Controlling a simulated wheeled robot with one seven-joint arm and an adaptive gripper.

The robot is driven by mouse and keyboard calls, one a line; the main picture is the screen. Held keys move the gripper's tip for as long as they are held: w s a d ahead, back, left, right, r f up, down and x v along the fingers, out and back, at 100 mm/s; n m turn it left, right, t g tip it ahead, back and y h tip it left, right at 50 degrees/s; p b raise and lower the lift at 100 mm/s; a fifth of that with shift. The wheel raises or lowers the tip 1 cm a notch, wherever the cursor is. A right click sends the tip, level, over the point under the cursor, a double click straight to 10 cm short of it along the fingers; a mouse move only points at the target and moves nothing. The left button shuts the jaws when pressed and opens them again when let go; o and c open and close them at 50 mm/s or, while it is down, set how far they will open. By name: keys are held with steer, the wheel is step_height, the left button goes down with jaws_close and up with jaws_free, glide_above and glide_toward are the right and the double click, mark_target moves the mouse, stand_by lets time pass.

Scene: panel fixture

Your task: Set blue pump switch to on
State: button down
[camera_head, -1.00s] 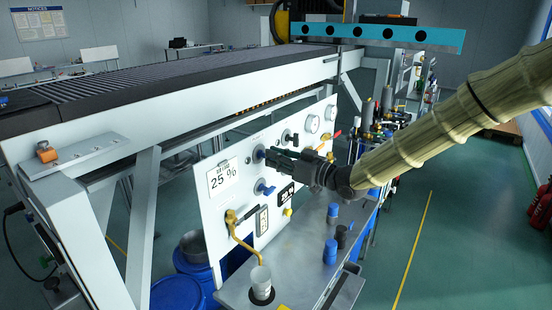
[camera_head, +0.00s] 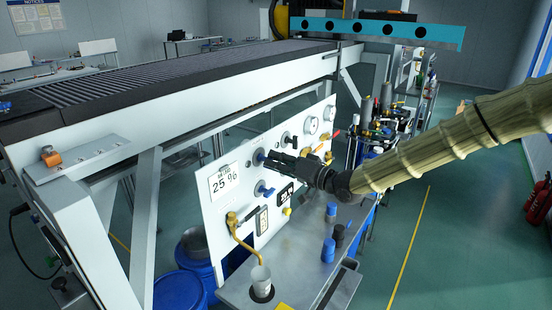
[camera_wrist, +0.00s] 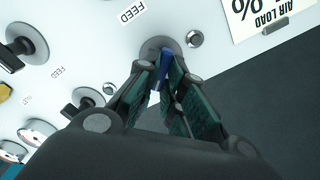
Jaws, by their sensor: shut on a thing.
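The blue switch (camera_wrist: 163,72) is a small blue handle on a round grey base on the white panel (camera_head: 212,215). In the wrist view it sits between my fingertips, partly hidden by them. My gripper (camera_wrist: 160,78) is shut on it. In the head view the gripper (camera_head: 268,160) reaches the panel from the right, and a bit of the blue switch (camera_head: 259,156) shows at the fingertips. Which way the handle points is hard to tell. A second blue handle (camera_head: 264,190) sits lower on the panel, apart from the gripper.
The panel also carries a 25 % card (camera_head: 223,182), black-handled knobs (camera_wrist: 25,45), gauges and a brass pipe (camera_head: 240,235) over a white cup (camera_head: 261,278). Blue caps (camera_head: 328,250) stand on the metal shelf below. A conveyor frame rises behind the panel.

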steer(key=shift+w+d+f+m+p, duration=0.1)
steer(key=shift+m+p, duration=0.3)
steer(key=shift+m, duration=1.7)
steer(key=shift+f+m+p, duration=0.1)
steer(key=shift+m+p, duration=0.25)
steer(key=shift+m, duration=1.75)
steer(key=c, duration=1.5)
jaws_free()
steer(key=shift+d, duration=0.1)
steer(key=v, duration=1.2)
